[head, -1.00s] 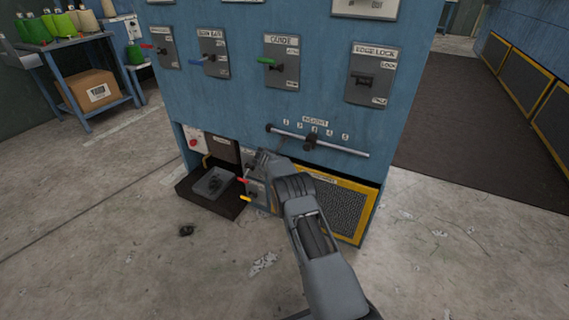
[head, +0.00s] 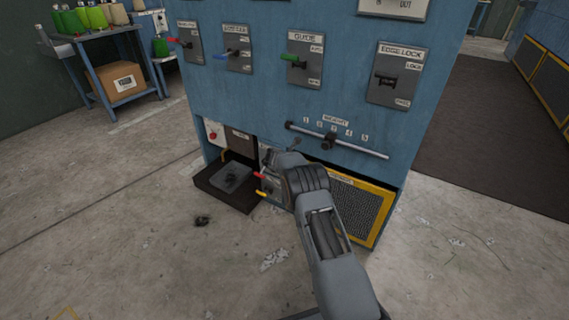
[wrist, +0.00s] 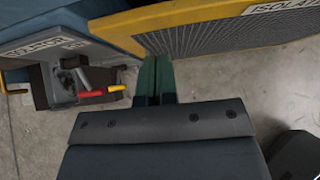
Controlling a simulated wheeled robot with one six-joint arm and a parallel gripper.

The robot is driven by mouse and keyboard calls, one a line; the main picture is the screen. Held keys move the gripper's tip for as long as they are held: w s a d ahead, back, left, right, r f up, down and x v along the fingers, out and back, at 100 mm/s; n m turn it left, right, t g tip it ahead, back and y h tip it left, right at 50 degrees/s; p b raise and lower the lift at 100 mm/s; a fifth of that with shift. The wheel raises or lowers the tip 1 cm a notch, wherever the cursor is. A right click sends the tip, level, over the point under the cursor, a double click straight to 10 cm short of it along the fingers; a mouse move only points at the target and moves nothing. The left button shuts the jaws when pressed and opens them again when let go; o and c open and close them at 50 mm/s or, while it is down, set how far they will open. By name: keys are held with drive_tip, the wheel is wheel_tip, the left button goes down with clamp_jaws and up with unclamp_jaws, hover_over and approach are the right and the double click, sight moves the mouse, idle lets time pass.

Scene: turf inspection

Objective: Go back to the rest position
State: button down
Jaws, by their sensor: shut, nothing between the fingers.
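My gripper shows in the wrist view (wrist: 155,78) as two dark green fingers pressed together with nothing between them. They point at the lower front of the blue machine (head: 250,100), near the frame of a yellow-edged mesh panel (wrist: 220,28). In the head view my grey arm reaches low to the machine's front, and the fingertips cannot be made out. A small grey switch box with red and yellow levers (wrist: 92,93) lies to the left of the fingers in the wrist view. The fingers look apart from these levers. Contact with the panel cannot be judged.
A height slider bar (head: 340,141) juts out just above my arm. A dark tray with a pedal (head: 232,178) sits left of it. Plates with levers, such as the edge lock (head: 395,75), line the upper front. Concrete floor (head: 150,240) is mostly open in front.

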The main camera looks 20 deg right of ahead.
drive_tip(key=p+v, duration=0.3)
drive_tip(key=v, duration=0.7)
wheel_tip(320, 180, up, 20)
drive_tip(key=a+n+t+y+p, duration=0.3)
drive_tip(key=n+t+p, duration=0.2)
drive_tip(key=n+p, duration=0.4)
drive_tip(key=s+a+r+n+y+p, duration=0.3)
drive_tip(key=s+r+n+p, duration=0.1)
drive_tip(key=r+n, duration=0.4)
drive_tip(key=s+a+r+n+y+p, duration=0.2)
drive_tip(key=s+r+n+p, duration=0.3)
drive_tip(key=r, duration=0.5)
drive_tip(key=s+a+r+n+g+y+p, duration=0.25)
drive_tip(key=s+r+n+p, duration=0.65)
drive_tip(key=s+n, duration=0.5)
drive_tip(key=s+d+r+n+g+h+p, duration=0.1)
drive_tip(key=s+d+n+g+p, duration=0.1)
drive_tip(key=s+n, duration=0.3)
drive_tip(key=s+d+r+n+g+h+p, duration=0.1)
drive_tip(key=s+n, duration=0.4)
drive_tip(key=s, duration=0.6)
drive_tip(key=shift+s+d+r+g+h+p, duration=0.35)
drive_tip(key=shift+d+g+h+p, duration=0.3)
drive_tip(key=shift+d+g+p, duration=0.45)
